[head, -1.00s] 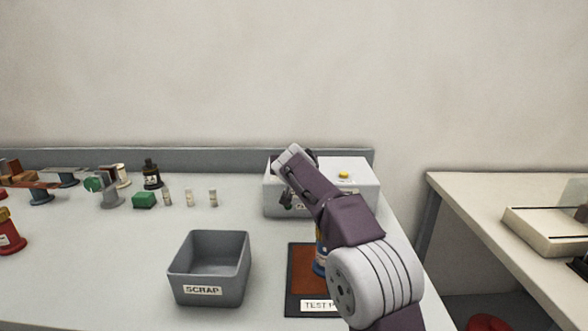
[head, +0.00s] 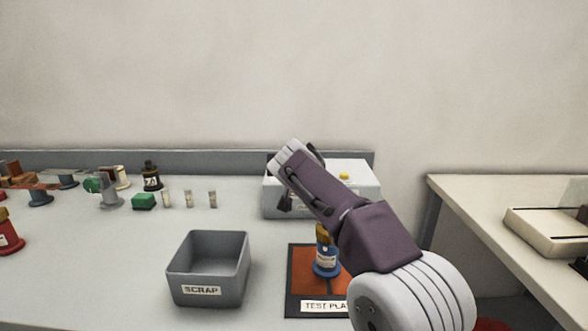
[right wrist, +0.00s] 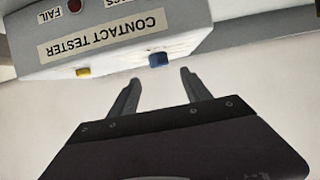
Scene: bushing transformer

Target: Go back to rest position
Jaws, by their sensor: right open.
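The tester (right wrist: 130,35) appears upside down there, with a yellow button, a blue button and a red light. A blue bushing (head: 326,262) with a brown top stands upright on the test plate (head: 303,293), apart from the gripper. My left gripper is out of view.
A grey scrap bin (head: 207,285) stands left of the test plate. A green block (head: 143,201), several small vials (head: 189,198), a dark bottle (head: 152,177) and spools line the back left. A second table (head: 470,210) stands at right, beyond a gap.

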